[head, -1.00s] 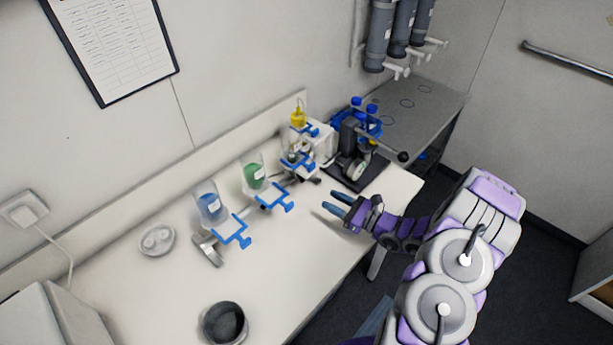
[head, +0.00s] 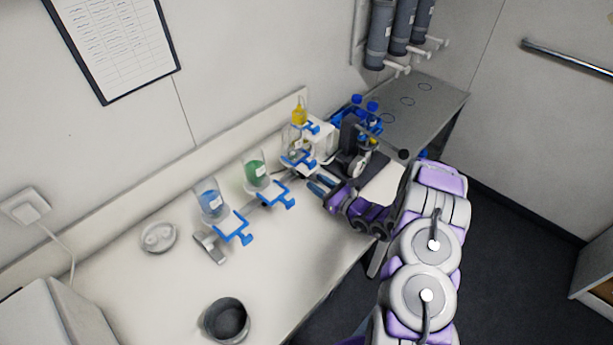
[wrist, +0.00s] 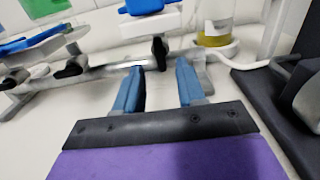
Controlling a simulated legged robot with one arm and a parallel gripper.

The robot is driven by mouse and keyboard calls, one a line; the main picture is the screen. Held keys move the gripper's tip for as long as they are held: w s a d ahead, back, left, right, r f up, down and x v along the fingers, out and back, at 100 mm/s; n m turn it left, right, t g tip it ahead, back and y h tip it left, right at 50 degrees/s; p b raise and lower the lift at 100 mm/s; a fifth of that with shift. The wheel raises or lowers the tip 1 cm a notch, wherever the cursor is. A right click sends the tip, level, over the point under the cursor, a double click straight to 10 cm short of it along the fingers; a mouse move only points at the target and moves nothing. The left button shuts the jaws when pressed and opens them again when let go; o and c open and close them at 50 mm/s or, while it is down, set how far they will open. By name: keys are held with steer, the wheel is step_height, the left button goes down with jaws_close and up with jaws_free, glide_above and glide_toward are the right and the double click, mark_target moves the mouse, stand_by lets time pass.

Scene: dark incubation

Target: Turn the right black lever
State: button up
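The right black lever (wrist: 160,53) hangs below a blue clamp on the metal rail in the wrist view. It is just beyond the gap between the blue fingertips of my gripper (wrist: 160,70), which are apart with nothing between them. In the head view my gripper (head: 317,184) is at the rail's right end, and I cannot make out this lever there. Two more black levers, a middle one (wrist: 72,67) and a left one (wrist: 16,78), show further left in the wrist view.
Blue (head: 212,205) and green (head: 256,175) liquid containers stand along the rail, with a yellow-topped flask (head: 298,135) at its right. A dark device (head: 352,145) stands close right of my gripper. A dark cup (head: 226,321) sits on the front bench. The bench middle is clear.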

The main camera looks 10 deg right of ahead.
steer(key=x, duration=0.5)
steer(key=shift+w+a, duration=0.2)
steer(key=shift+w, duration=0.1)
jaws_close()
